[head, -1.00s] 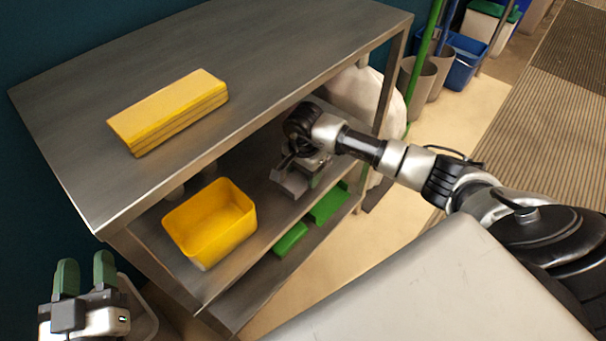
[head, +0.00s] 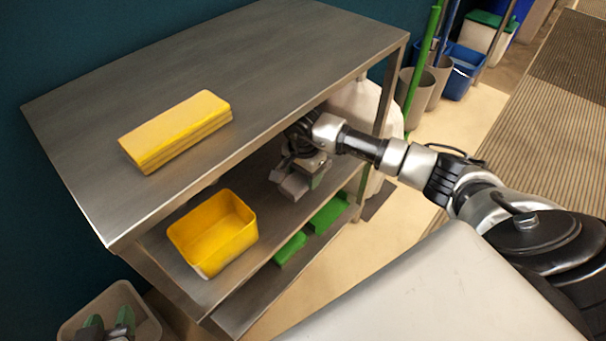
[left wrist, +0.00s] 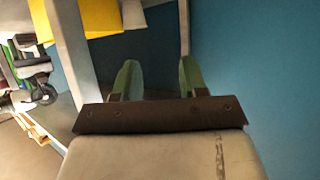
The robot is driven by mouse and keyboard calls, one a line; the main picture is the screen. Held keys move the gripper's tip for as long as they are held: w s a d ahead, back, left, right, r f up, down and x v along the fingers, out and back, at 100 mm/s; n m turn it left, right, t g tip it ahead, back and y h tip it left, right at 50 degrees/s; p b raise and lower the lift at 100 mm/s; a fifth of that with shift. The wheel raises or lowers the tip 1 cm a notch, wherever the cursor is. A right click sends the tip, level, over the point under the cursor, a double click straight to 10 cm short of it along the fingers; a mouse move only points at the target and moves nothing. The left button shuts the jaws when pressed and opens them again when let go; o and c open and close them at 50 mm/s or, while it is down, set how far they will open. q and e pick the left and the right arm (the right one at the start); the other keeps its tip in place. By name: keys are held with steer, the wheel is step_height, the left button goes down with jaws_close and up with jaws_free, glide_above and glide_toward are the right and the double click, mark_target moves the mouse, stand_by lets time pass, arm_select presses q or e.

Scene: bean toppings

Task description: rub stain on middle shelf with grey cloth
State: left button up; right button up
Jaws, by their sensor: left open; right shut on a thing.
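The steel shelf unit has a middle shelf (head: 222,283) under its top. My right gripper (head: 303,172) reaches in over this shelf from the right. It is shut on a grey piece, which looks like the grey cloth (head: 292,187), low at the shelf surface. I cannot tell whether the cloth touches the shelf. I see no stain; the arm and the top shelf hide part of the surface. My left gripper (head: 109,326), with green fingertips, is open and empty at the lower left. It also shows in the left wrist view (left wrist: 158,80).
A yellow bin (head: 212,235) stands on the middle shelf, left of my right gripper. A stack of yellow cloths (head: 177,130) lies on the top shelf (head: 280,60). Green items (head: 328,213) lie on the lower shelf. A grey bin (head: 150,325) stands behind my left gripper.

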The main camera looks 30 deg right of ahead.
steer(key=shift+r+p, duration=0.55)
steer(key=shift+r, duration=0.4)
arm_select(q)
steer(key=s+f+g, duration=0.1)
steer(key=s+a+f+g, duration=0.1)
steer(key=s+g+y, duration=0.1)
steer(key=shift+s+a+f+g, duration=0.3)
steer(key=shift+s+a+f, duration=0.05)
steer(key=shift+s+f, duration=0.05)
